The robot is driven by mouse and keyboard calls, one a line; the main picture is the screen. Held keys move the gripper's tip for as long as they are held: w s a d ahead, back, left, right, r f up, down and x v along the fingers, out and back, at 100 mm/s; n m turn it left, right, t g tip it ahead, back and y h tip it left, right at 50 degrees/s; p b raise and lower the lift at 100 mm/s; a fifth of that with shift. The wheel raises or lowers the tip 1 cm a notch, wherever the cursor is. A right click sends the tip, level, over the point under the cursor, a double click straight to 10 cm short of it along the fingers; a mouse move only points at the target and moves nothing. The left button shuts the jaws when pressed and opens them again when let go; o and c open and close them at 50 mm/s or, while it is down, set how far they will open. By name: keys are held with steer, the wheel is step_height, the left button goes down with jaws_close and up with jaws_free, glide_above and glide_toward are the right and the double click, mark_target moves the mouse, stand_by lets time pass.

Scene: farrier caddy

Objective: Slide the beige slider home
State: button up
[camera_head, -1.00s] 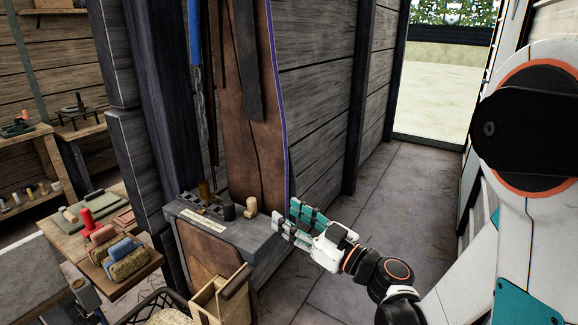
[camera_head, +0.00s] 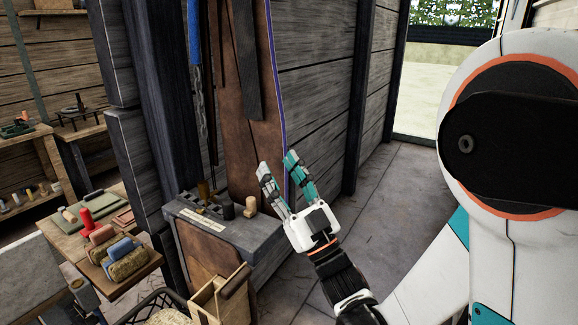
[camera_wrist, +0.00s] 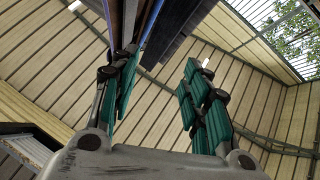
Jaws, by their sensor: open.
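The beige slider (camera_head: 250,207) is a small rounded knob standing upright on top of the grey caddy (camera_head: 225,237), near its right end. My gripper (camera_head: 278,160) is open and empty, its fingers pointing up, just right of the slider and apart from it in the picture. In the wrist view the two fingers (camera_wrist: 157,90) are spread wide with nothing between them, and the camera looks up at the roof. The slider does not show in the wrist view.
Dark and brown pegs (camera_head: 228,211) stand on the caddy left of the slider. A leather apron (camera_head: 236,150) hangs behind it. A wooden box (camera_head: 205,300) stands in front. A side table (camera_head: 120,285) holds brushes at left. The floor (camera_head: 400,215) at right is clear.

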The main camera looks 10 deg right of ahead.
steer(key=shift+d+r+m+t+h, duration=0.25)
steer(key=shift+m+t+h, duration=0.45)
steer(key=shift+m+h, duration=0.4)
steer(key=shift+d+r+m+t+h, duration=0.25)
steer(key=shift+m+t+h, duration=0.5)
steer(key=shift+h, duration=0.55)
steer(key=shift+d+r+m+t+h, duration=0.25)
steer(key=shift+m+t+h, duration=0.4)
steer(key=shift+m+h, duration=0.45)
steer(key=shift+h, duration=0.3)
